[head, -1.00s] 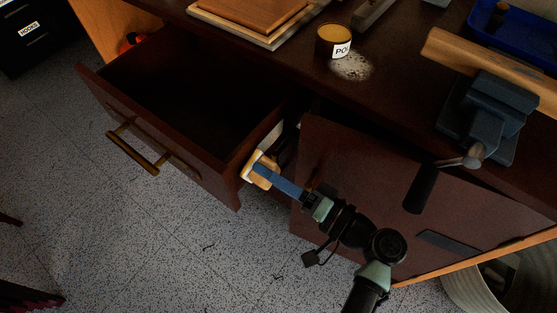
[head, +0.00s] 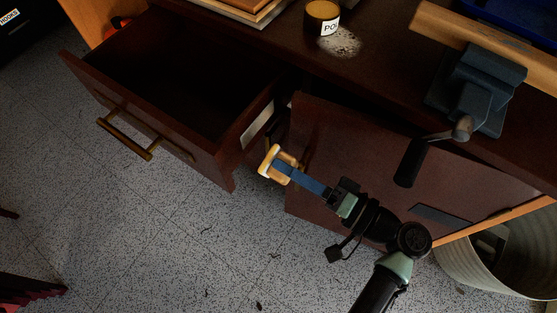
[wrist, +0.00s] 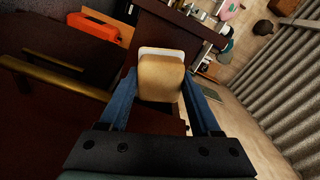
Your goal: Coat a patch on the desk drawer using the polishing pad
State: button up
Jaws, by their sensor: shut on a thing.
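The dark brown desk drawer (head: 205,155) is pulled open at the left, with a brass handle on its front. A pale grey patch (head: 257,125) shows on the drawer's right outer side. My gripper (head: 297,178) has blue fingers shut on the polishing pad (head: 277,164), a tan block with a white face. The pad is to the right of and below the patch, with a gap seen between it and the drawer front's edge. In the wrist view the pad (wrist: 160,78) sits between both fingers, its white face pointing away from the camera.
A brown cabinet door (head: 350,165) stands just right of my gripper. The desktop above holds a labelled polish tin (head: 321,17), a whitish spill (head: 340,42) and a blue vise (head: 475,90). A ribbed bin (head: 500,270) is at the lower right.

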jog(key=shift+s+d, duration=0.15)
jog(key=shift+d, duration=0.1)
jog(key=v, duration=0.3)
dwell(0.4)
jog(key=shift+a, duration=0.1)
dwell(0.6)
jog(key=shift+p+x, duration=0.4)
jog(key=shift+x, duration=3.35)
jog(key=shift+x, duration=1)
